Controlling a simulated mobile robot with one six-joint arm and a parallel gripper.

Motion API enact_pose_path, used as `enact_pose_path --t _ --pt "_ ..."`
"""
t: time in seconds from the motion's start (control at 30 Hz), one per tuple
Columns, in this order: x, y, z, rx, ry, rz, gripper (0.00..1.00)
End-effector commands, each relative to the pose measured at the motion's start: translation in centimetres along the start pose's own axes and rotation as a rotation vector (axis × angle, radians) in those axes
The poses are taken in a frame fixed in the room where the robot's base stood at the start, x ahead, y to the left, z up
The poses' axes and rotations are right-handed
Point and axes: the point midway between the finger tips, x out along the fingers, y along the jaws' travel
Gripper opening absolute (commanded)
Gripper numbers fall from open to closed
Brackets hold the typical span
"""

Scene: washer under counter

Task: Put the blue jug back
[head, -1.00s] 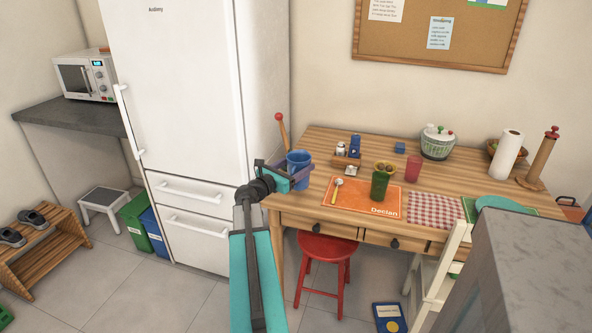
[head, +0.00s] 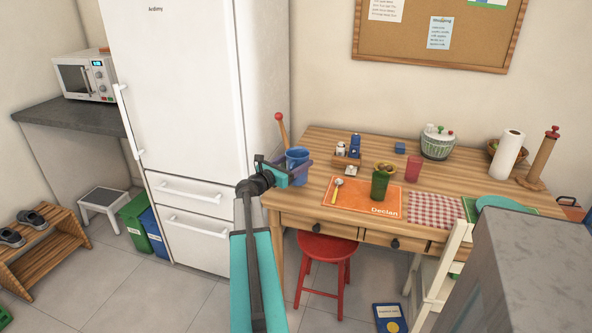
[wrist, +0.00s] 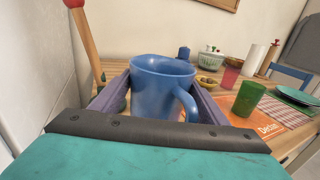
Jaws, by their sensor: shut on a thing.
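The blue jug (head: 297,160) is at the left end of the wooden table (head: 425,161), beside the fridge. In the wrist view the jug (wrist: 160,88) is upright between the two purple fingers, its handle toward the lower right. My gripper (wrist: 158,95) is shut on the jug; it also shows at the table's left end in the head view (head: 292,172). The jug's base is hidden, so I cannot tell whether it touches the table.
An orange placemat (head: 362,197) with a spoon and a green cup (head: 380,182) lies to the right. A wooden holder with small containers (head: 347,158) stands behind it. A red-topped wooden pole (head: 282,131) stands close behind the jug. The fridge (head: 180,90) is at left.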

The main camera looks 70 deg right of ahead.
Motion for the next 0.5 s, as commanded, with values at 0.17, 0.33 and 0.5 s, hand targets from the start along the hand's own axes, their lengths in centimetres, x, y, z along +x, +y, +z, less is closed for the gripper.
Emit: enact_pose_path --t 0.17,0.33,0.5 --pt "0.0 0.0 -1.6 -0.002 -0.002 0.0 0.23" --pt "0.0 0.0 -2.8 -0.002 -0.003 0.0 0.23" --pt "0.0 0.0 -3.0 -0.001 -0.003 0.0 0.23"
